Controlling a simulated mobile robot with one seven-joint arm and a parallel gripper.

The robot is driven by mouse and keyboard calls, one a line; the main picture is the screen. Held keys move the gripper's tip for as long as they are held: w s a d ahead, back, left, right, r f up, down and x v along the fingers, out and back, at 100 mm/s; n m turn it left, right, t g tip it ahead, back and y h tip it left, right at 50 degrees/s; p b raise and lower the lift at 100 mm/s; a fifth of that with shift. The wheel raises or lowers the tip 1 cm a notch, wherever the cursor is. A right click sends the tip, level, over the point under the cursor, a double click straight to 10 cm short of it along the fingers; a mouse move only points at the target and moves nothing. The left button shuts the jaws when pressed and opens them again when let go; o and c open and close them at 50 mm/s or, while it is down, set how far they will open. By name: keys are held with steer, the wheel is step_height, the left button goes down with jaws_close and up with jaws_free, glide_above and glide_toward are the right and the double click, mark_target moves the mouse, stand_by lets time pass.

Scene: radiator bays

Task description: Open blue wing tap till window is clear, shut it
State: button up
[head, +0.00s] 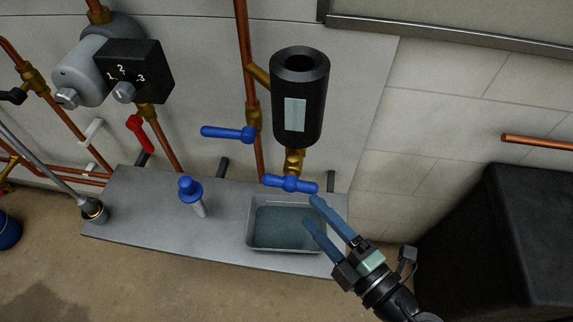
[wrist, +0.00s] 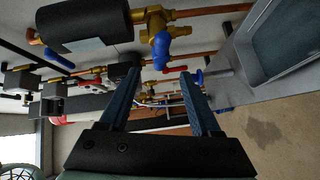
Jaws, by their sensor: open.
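The blue wing tap (head: 290,184) sits on a brass fitting under a black cylinder (head: 313,105), its wings roughly level. It also shows in the wrist view (wrist: 161,48), just beyond the fingertips. The cylinder's window (head: 295,115) is a pale grey-blue strip; I cannot tell whether there is liquid behind it. A grey tray (head: 250,240) below the tap has a grey-blue, water-like surface inside. My gripper (head: 310,210) is open and empty. Its blue fingers point at the tap from the lower right, the upper tip near the right wing. I cannot tell if they touch.
A blue lever handle (head: 228,132) is on the pipe left of the cylinder. A blue-topped tool (head: 190,190) stands on the grey shelf (head: 150,220). A red lever (head: 138,132) and a pump (head: 85,72) are further left. A black box (head: 500,235) stands right.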

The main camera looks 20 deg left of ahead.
mark_target(283, 181)
steer(key=x, duration=1.3)
steer(key=shift+s+b, duration=0.1)
steer(key=shift+b, duration=0.3)
steer(key=shift+r, duration=0.1)
jaws_close()
